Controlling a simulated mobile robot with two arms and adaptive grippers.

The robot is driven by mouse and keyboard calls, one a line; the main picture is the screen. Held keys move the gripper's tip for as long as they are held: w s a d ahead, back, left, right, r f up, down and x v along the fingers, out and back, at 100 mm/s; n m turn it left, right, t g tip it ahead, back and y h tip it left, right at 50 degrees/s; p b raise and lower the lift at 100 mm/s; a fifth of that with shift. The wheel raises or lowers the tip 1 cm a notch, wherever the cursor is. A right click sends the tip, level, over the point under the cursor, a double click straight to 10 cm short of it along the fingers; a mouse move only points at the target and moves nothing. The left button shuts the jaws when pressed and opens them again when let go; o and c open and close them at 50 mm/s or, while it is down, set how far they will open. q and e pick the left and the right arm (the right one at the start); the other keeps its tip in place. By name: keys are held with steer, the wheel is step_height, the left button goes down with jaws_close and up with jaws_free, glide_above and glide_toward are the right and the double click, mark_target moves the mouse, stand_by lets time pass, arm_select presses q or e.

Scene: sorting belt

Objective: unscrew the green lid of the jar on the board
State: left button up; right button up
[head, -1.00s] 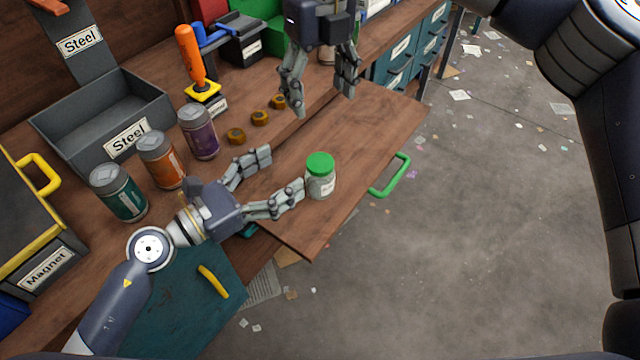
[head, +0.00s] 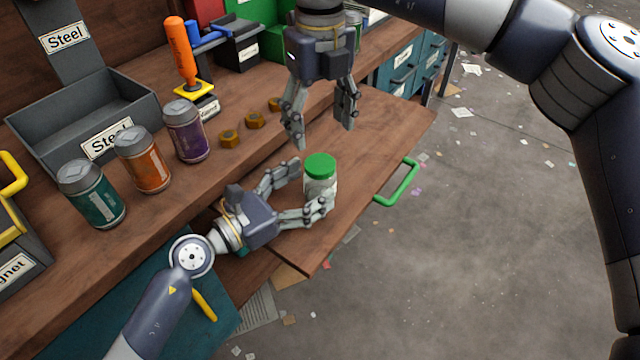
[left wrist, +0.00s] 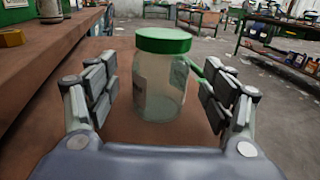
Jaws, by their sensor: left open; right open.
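The glass jar (head: 318,187) stands upright on the brown pull-out board (head: 372,165), with its green lid (head: 320,166) on top. The jar also shows in the left wrist view (left wrist: 160,88), under the lid (left wrist: 164,40). My left gripper (head: 313,188) is open at board height, its fingers reaching to either side of the jar; in the left wrist view gaps show between both fingers and the glass. My right gripper (head: 323,138) is open and empty, pointing down above and a little behind the lid, not touching it.
Teal (head: 92,194), orange (head: 143,160) and purple (head: 186,131) cans stand on the bench at left, near a grey Steel bin (head: 62,143). Several brass nuts (head: 254,121) lie behind the board. A green handle (head: 398,184) sticks out from the board's right edge.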

mark_target(320, 163)
arm_select(q)
steer(key=shift+x, duration=1.9)
jaws_close()
arm_select(e)
steer(key=m, duration=0.3)
steer(key=shift+m, duration=0.3)
steer(key=m, duration=0.4)
steer(key=shift+m, duration=0.4)
steer(key=m, duration=0.4)
steer(key=shift+m, duration=0.4)
steer(key=m, duration=0.4)
steer(key=shift+m, duration=0.4)
steer(key=shift+f, duration=4)
